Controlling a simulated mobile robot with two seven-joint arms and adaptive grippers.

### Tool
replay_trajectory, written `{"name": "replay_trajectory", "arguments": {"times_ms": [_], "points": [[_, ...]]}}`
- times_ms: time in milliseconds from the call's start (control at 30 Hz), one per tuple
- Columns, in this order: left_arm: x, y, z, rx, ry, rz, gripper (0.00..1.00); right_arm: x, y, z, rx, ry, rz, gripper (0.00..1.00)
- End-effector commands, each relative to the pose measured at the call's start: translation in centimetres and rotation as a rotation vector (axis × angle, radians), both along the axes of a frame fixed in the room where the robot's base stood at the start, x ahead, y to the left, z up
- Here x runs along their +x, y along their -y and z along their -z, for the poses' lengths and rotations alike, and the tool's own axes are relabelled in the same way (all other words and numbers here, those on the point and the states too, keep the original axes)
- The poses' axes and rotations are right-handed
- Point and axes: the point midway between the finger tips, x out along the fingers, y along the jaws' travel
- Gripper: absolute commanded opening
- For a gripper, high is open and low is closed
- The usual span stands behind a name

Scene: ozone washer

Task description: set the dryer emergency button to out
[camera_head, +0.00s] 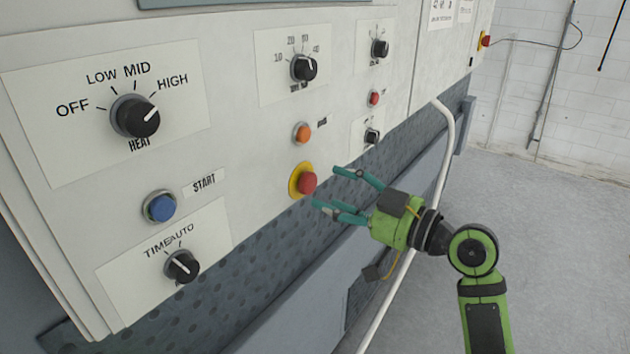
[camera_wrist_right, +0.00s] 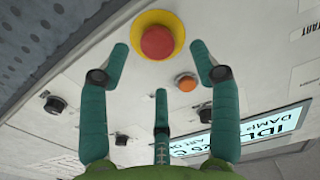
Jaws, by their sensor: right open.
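The red emergency button (camera_head: 308,183) with its yellow collar sits low on the white control panel (camera_head: 235,130) in the head view. In the right wrist view the red button (camera_wrist_right: 158,42) is at the top middle, beyond the fingertips. My right gripper (camera_head: 340,192) is open and empty, just to the right of the button in the head view. In the right wrist view its teal fingers (camera_wrist_right: 160,70) are spread, with the button lying between and past the tips. I see no clear contact. My left gripper is not in view.
Above the red button is an orange button (camera_head: 302,132). A blue start button (camera_head: 160,206) and the heat knob (camera_head: 135,117) are at left. A pale curved rail (camera_head: 443,150) runs behind my right gripper. Open grey floor (camera_head: 550,230) lies to the right.

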Motion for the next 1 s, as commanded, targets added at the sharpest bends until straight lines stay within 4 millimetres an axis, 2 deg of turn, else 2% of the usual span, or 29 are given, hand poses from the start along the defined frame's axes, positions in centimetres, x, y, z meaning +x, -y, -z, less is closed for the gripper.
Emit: {"name": "replay_trajectory", "arguments": {"times_ms": [33, 100, 300, 667, 700, 767, 800, 833, 1000], "points": [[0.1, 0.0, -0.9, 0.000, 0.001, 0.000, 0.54, 0.5, -0.8, -0.5, 0.005, -0.003, -0.002, 0.63], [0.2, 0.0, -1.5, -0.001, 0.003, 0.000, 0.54, 1.2, -1.7, -0.5, 0.004, -0.003, -0.002, 0.63], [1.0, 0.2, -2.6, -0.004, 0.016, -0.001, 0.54, 2.6, -3.6, -0.2, 0.002, -0.003, 0.000, 0.63], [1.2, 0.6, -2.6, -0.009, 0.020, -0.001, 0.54, 3.0, -4.0, 0.1, 0.000, -0.001, 0.002, 0.63], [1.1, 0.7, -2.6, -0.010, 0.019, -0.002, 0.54, 3.0, -4.0, 0.1, 0.000, -0.001, 0.002, 0.47], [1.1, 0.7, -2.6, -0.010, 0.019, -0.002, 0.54, 3.0, -4.0, 0.1, 0.000, -0.001, 0.002, 0.23], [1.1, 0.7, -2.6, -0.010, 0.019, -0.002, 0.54, 3.0, -4.0, 0.1, 0.000, -0.001, 0.002, 0.07], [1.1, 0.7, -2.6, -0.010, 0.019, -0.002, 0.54, 3.0, -4.0, 0.1, 0.000, -0.001, 0.002, 0.00], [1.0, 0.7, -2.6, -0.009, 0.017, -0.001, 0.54, 3.0, -4.0, 0.1, 0.000, -0.001, 0.003, 0.00]]}}
